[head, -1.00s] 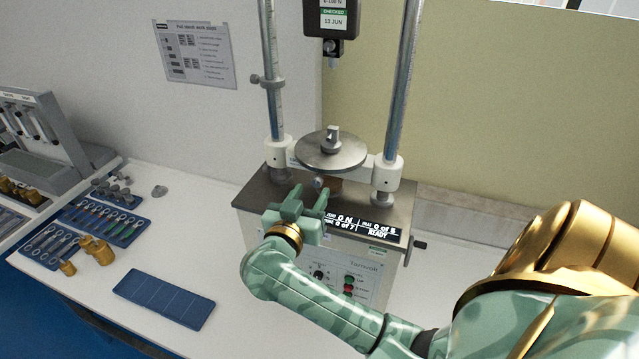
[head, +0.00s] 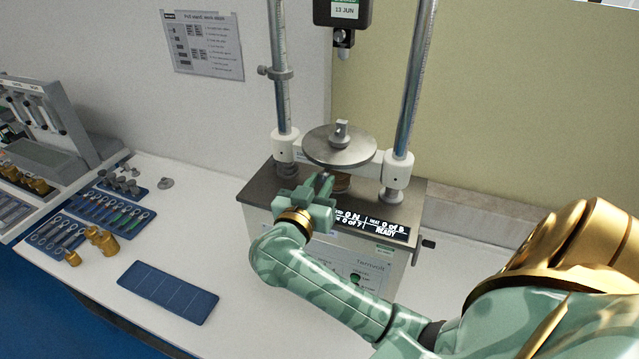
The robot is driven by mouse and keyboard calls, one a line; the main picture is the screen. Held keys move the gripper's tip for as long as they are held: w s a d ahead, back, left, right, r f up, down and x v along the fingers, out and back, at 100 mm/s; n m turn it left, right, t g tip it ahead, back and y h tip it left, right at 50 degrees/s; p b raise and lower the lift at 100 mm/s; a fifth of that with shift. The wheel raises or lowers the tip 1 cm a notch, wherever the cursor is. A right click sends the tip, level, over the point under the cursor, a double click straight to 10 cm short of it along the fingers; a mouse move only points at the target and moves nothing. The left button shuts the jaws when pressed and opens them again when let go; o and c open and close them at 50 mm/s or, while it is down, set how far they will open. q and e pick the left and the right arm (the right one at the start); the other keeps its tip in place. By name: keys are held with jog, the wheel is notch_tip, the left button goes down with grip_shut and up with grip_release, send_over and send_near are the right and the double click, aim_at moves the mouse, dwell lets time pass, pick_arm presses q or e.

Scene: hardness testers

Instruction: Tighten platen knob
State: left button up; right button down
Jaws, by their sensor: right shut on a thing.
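The tester's round metal platen (head: 340,148) sits between two upright columns, with a small block-shaped piece (head: 342,131) upright on its top. My right gripper (head: 321,184) reaches in from the lower right to just below the platen's front edge. It is shut on the platen knob, whose body is mostly hidden by the green fingers. The tester's display (head: 372,221) reads "READY" and is partly covered on its left by my gripper. My left gripper is not in view.
The columns (head: 281,80) and (head: 408,90) flank the platen, and a force head (head: 343,12) hangs above. An empty blue mat (head: 168,291), brass weights (head: 102,240) and trays of wrenches (head: 110,210) lie on the white bench to the left. A side crank (head: 429,243) sticks out right.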

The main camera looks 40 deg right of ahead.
jog(key=m+p, duration=0.2)
jog(key=m, duration=0.1)
jog(key=m+p, duration=0.2)
jog(key=m, duration=0.1)
jog(key=shift+m, duration=0.3)
jog(key=m, duration=0.4)
jog(key=shift+f+m, duration=0.1)
jog(key=shift+m, duration=0.2)
jog(key=m, duration=0.4)
jog(key=shift+m, duration=0.3)
jog(key=m+b, duration=0.1)
jog(key=m, duration=0.3)
jog(key=shift+f+b, duration=0.1)
jog(key=shift+b, duration=0.25)
jog(key=m+b, duration=0.2)
jog(key=m, duration=0.2)
jog(key=m+b, duration=0.4)
jog(key=m, duration=0.1)
jog(key=shift+r+m+b, duration=0.2)
jog(key=shift+m+b, duration=1.35)
jog(key=shift+m, duration=0.65)
